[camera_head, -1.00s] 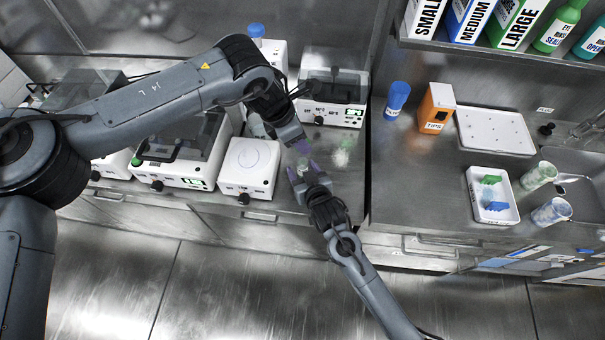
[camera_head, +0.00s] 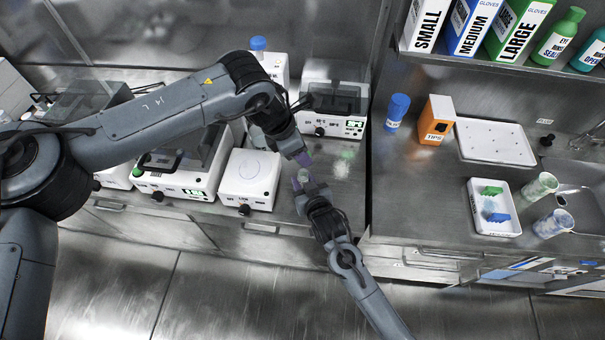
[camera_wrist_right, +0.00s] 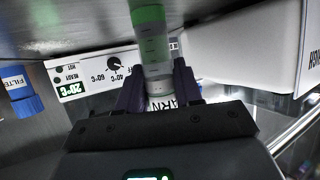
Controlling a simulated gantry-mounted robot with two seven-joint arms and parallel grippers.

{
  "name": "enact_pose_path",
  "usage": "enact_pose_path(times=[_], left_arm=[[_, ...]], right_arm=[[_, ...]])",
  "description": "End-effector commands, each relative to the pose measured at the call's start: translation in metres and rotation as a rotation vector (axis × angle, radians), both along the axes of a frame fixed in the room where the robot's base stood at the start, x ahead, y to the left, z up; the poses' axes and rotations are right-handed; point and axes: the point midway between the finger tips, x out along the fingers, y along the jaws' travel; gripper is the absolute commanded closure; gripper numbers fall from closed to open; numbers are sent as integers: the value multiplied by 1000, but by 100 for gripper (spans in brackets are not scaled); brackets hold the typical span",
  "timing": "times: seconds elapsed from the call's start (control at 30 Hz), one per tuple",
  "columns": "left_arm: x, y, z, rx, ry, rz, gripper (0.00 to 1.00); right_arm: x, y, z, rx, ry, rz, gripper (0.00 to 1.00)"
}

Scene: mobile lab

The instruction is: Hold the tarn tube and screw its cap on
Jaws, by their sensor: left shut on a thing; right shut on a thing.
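The tarn tube (camera_wrist_right: 153,45) is a clear tube with graduation marks, green at the end by the top edge of the right wrist view. Its white label, reading "ARN", lies between the fingers. My right gripper (camera_wrist_right: 160,90) is shut on the tube; it also shows in the head view (camera_head: 304,182), with a pale tube end between its fingers. My left gripper (camera_head: 303,160), with purple fingertips, is shut just above and behind the right one in the picture. It holds the cap, which its fingers hide. I cannot tell whether cap and tube touch.
A white device with a blank top (camera_head: 249,178) stands left of the grippers, and a heater with a display (camera_head: 335,125) stands behind. A blue-capped bottle (camera_head: 397,110), an orange tips box (camera_head: 437,122) and a white tray (camera_head: 478,225) are right.

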Motion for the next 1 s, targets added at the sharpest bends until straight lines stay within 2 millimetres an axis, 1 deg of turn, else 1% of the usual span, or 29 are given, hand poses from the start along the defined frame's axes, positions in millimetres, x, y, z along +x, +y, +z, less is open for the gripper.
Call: enact_pose_path(times=[0.23, 0.37, 1.0], left_arm=[[-1, 1, -32, -10, 1, 2, 88], [0, 1, -43, -16, -4, 0, 88], [0, 0, -47, -16, -4, 0, 88]], right_arm=[[0, 0, 0, 0, 0, 0, 100], [0, 0, 0, 0, 0, 0, 100], [0, 0, 0, 0, 0, 0, 100]])
